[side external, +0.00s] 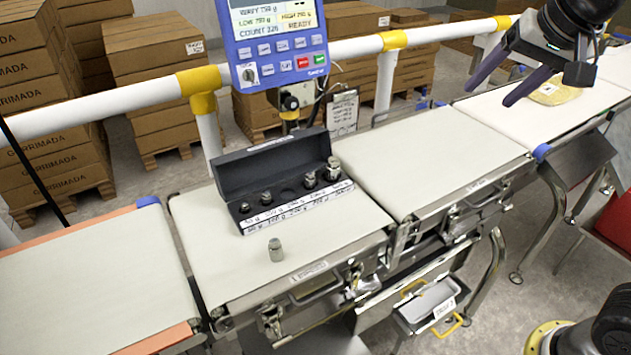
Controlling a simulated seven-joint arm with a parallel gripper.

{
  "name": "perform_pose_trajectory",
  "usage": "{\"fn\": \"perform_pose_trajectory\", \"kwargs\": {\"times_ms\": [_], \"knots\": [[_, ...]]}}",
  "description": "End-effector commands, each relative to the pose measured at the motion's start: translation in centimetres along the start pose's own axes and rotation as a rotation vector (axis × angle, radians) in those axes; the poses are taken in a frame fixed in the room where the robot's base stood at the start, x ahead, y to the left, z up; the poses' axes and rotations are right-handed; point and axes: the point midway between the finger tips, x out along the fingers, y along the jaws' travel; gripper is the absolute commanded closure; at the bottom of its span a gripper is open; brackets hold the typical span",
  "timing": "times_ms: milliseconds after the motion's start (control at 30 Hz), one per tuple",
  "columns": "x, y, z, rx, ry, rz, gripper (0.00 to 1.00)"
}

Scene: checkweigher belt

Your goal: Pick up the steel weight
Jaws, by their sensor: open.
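A small steel weight (275,249) stands upright on the white belt, in front of a dark weight box. The open black box (270,163) holds several more steel weights in a row, with a label strip along its front. The tallest weight in the box (333,168) is at its right end. My gripper (497,88) is at the upper right, above the right-hand belt, well away from the box and the lone weight. Its two dark fingers are spread apart with nothing between them.
A blue control panel (275,42) stands behind the box. A white rail (115,98) with yellow joints runs along the back. A yellowish packet (555,91) lies on the far right belt. The middle belt (440,150) is clear. A grey bin (428,303) hangs below.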

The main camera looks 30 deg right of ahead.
Motion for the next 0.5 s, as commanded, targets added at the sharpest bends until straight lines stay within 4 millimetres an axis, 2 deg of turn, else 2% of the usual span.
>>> {"fn": "perform_pose_trajectory", "kwargs": {"times_ms": [33, 233, 367, 500], "knots": [[1.0, -2.1, -1.2, 0.027, -0.003, 0.011, 0.31], [5.3, -9.5, -4.0, 0.131, -0.001, 0.054, 0.31], [9.3, -14.2, -4.3, 0.162, -0.001, 0.083, 0.31], [14.5, -18.9, -2.9, 0.154, -0.009, 0.117, 0.31]]}}
